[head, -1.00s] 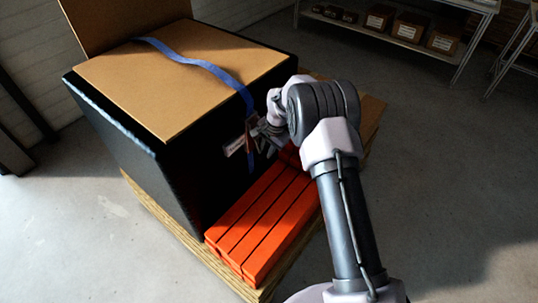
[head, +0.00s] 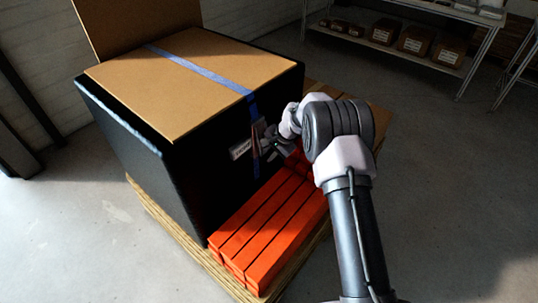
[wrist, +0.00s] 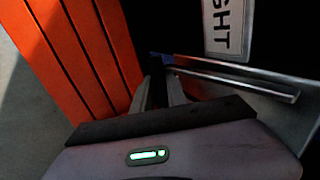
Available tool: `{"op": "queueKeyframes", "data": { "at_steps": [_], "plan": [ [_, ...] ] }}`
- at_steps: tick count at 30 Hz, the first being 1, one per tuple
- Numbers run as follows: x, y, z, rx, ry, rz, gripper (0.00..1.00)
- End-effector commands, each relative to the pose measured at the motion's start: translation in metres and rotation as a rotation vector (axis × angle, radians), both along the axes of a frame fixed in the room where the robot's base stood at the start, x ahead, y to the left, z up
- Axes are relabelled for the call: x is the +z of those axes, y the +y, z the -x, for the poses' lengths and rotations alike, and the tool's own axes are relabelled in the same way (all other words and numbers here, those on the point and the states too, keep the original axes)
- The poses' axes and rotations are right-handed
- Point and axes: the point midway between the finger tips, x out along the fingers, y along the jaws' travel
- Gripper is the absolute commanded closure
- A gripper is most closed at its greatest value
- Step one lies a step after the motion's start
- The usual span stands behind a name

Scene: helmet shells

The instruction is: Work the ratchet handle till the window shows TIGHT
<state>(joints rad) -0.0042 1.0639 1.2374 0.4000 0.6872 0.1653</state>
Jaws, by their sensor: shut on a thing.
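A blue strap (head: 205,70) runs straight and flat over the large box and down its dark front. The ratchet (head: 258,135) sits on the strap at that front, partly hidden by my gripper (head: 270,142). In the wrist view, my gripper (wrist: 160,72) is shut on the ratchet handle, whose grasped part is mostly hidden. A grey metal bar of the ratchet (wrist: 240,80) extends to the right. A white window plate (head: 241,149) is beside the ratchet; its text is too small there. The wrist view shows the window (wrist: 228,25) cut off, with the letters "GHT" visible.
The black box (head: 120,125) with a cardboard top stands on a wooden pallet (head: 180,235). Orange beams (head: 265,235) lie on the pallet below my gripper. Shelves with small boxes (head: 415,40) are at the back right. Grey floor is open around the pallet.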

Motion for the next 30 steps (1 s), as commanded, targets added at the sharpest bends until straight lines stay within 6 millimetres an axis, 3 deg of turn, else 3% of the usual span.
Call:
{"op": "queueKeyframes", "data": {
  "at_steps": [27,28,30],
  "plan": [
    [-0.0058,0.0006,0.0043,0.002,0.013,0.0,1.0],
    [-0.0058,0.0007,0.0043,0.002,0.013,0.0,0.78],
    [-0.0052,0.0007,0.0039,0.002,0.011,0.0,0.65]
  ]
}}
